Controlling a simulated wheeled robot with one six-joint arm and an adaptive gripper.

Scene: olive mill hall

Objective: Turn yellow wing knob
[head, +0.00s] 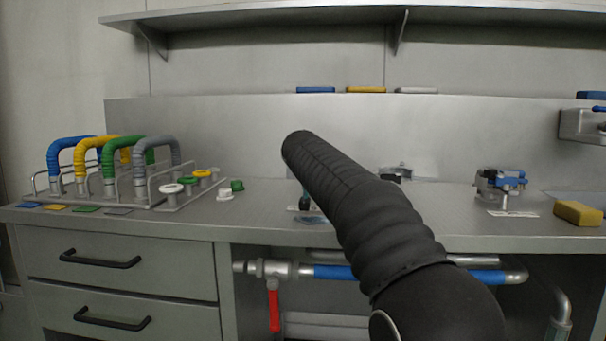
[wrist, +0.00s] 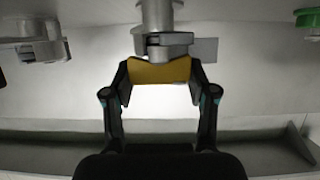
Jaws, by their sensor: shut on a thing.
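The yellow wing knob (wrist: 160,71) sits at the top middle of the wrist view, on the end of a grey metal fitting (wrist: 160,20). My gripper (wrist: 161,74) has one black finger on each side of the knob and is shut on it. The knob lies flat across between the fingertips. In the head view my dark arm covers the knob and most of the gripper. Only a small dark and teal part (head: 305,203) shows left of the arm.
Hose loops in several colours (head: 110,165) stand on the bench at left. A blue-topped valve (head: 500,182) and a yellow sponge (head: 578,213) lie at right. In the wrist view a grey fitting (wrist: 40,45) is at left and a green cap (wrist: 308,17) at right.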

